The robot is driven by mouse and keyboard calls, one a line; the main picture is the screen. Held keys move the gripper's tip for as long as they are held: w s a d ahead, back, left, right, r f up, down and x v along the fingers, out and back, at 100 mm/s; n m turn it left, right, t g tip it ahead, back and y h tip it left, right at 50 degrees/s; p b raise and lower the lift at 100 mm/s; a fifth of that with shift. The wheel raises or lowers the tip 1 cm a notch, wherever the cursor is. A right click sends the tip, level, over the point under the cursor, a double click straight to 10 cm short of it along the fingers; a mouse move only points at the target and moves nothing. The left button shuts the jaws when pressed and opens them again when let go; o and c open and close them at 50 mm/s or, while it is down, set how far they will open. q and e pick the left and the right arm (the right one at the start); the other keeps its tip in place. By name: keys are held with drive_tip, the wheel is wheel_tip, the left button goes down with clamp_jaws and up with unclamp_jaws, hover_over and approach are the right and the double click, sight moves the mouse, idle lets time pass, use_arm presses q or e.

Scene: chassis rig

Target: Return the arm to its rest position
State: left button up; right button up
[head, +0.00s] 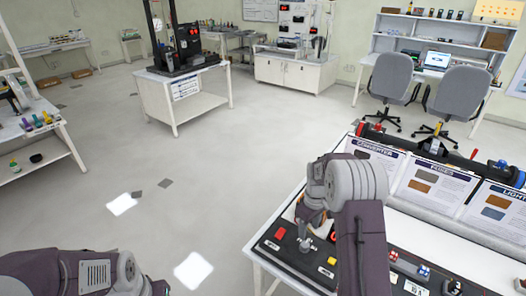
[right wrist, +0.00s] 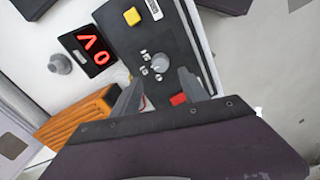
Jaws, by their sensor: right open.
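My right arm (head: 362,240) reaches from the bottom over the front table, bends at a grey joint and points down. Its gripper shows in the right wrist view (right wrist: 160,92), with two grey fingers spread apart and nothing between them. The fingers are above a black control panel (right wrist: 118,36), near a round grey knob (right wrist: 160,63) and a red button (right wrist: 178,99). In the head view, the wrist hides part of the panel. My left arm (head: 75,272) lies across the bottom left corner; its gripper is out of view.
The front table (head: 440,238) holds the panel and upright cards (head: 430,186). An orange ribbed piece (right wrist: 75,116) lies beside the panel. A white cart (head: 205,103) and two grey chairs (head: 390,76) stand farther back. The floor (head: 190,195) left of the table is clear.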

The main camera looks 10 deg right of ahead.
drive_tip(key=s+a+r+n+t, duration=0.1)
drive_tip(key=s+a+r, duration=0.3)
drive_tip(key=a+r, duration=0.4)
drive_tip(key=s+a+f+m, duration=0.1)
drive_tip(key=s+m, duration=0.2)
drive_tip(key=s, duration=0.4)
drive_tip(key=s+a+f+m, duration=0.2)
drive_tip(key=s+m, duration=0.1)
drive_tip(key=s, duration=0.4)
drive_tip(key=shift+a, duration=0.2)
